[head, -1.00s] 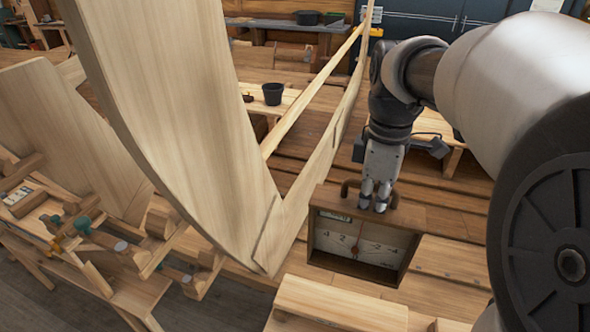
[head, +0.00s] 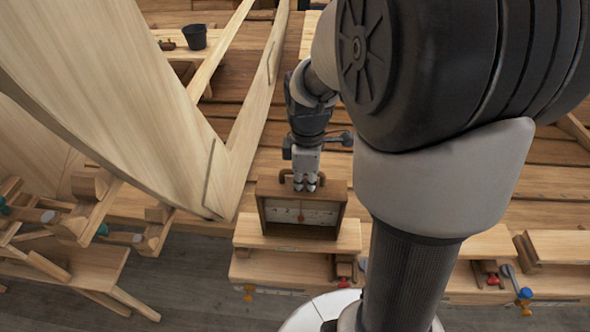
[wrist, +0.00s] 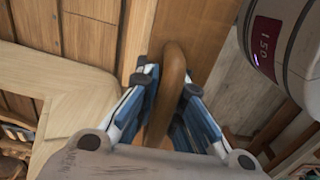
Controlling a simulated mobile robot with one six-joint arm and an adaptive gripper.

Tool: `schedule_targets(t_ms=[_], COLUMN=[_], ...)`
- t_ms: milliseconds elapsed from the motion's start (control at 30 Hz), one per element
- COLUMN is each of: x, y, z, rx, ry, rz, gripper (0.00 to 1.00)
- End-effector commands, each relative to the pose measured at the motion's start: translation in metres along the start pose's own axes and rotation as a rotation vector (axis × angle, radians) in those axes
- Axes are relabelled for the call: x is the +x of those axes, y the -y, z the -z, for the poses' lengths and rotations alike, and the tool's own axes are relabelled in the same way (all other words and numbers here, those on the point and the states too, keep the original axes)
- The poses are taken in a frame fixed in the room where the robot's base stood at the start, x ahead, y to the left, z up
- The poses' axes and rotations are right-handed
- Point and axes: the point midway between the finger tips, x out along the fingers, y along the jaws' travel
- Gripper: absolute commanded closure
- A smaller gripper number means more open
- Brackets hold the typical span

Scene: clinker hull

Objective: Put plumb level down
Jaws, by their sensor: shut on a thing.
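The plumb level (head: 301,228) is a wooden box with a pale dial face and a red pointer, upright in the head view. Its lower edge is at the wooden block on the bench in front of the hull; I cannot tell whether it touches. My gripper (head: 305,187) is above it, shut on its curved wooden handle. In the wrist view the handle (wrist: 172,85) runs between the two fingers of my gripper (wrist: 170,105). The underside of the level is hidden.
The pale hull planking (head: 130,100) rises close on the left. A wooden block (head: 340,238) lies at the level's base, with clamps (head: 345,272) below it. Another block (head: 560,247) lies to the right. A black bucket (head: 195,37) stands far back.

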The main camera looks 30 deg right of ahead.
Motion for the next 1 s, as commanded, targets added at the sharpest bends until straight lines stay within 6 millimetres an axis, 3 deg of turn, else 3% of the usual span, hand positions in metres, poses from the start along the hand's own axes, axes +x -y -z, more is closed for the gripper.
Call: schedule_targets(t_ms=[367, 400, 700, 1000], x=[0.0044, 0.0053, 0.0041, 0.0032], y=[-0.0004, -0.0001, -0.0001, -0.0001], z=[0.0001, 0.0, 0.0, 0.0], rx=[0.0, 0.0, 0.0, 0.0], ry=[0.0, 0.0, 0.0, 0.0], rz=[-0.001, 0.0, 0.0, -0.001], gripper=[1.0, 0.91, 0.72, 0.72])
